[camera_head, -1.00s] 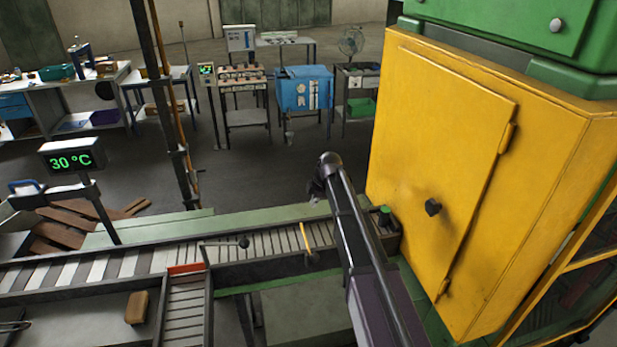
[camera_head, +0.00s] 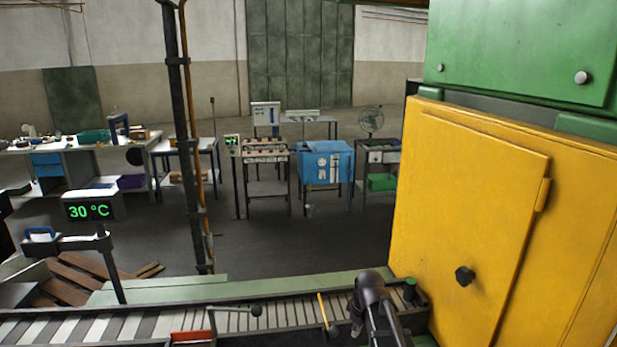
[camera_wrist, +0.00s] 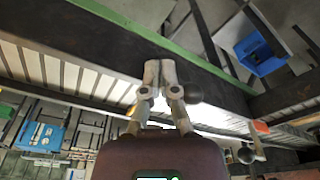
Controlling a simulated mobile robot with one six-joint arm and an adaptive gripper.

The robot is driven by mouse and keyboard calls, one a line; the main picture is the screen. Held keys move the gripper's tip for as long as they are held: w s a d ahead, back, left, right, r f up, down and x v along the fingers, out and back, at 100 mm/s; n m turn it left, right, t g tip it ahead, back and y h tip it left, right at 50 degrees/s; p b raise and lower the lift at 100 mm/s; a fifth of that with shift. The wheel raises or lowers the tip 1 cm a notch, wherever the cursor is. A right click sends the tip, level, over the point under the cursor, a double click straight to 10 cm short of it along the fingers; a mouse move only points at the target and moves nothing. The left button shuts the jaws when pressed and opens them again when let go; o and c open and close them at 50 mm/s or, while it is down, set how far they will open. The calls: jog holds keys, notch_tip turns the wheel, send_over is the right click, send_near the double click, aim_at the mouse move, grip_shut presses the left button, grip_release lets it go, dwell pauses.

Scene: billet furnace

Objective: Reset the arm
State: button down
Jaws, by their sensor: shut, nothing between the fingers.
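My arm (camera_head: 372,292) rises from the bottom edge of the head view, in front of the roller conveyor and left of the yellow furnace cabinet. My gripper (camera_wrist: 160,66) shows in the wrist view with its two fingertips together and nothing between them. In that view it is seen against the conveyor's dark side beam (camera_wrist: 90,38). In the head view the fingers are mostly hidden by the arm's end.
The yellow cabinet (camera_head: 465,190) with a black knob stands close on the right. The roller conveyor (camera_head: 270,318) crosses the bottom, with a yellow lever (camera_head: 323,308) beside my arm. A 30 °C display (camera_head: 88,210) stands left. Workbenches are far behind, across open floor.

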jog(key=s+d+f+m+b, duration=0.1)
jog(key=s+f+m+b, duration=0.1)
jog(key=s, duration=0.4)
jog(key=s+d+f+m+g+h+b, duration=0.1)
jog(key=s+d+f+m+b, duration=0.1)
jog(key=s+m, duration=0.4)
notch_tip(320, 180, down, 2)
jog(key=shift+s+d+f+m+b, duration=0.1)
jog(key=shift+s+d+m+b, duration=0.25)
jog(key=shift+s+b, duration=0.3)
jog(key=shift+a, duration=0.15)
dwell(1.0)
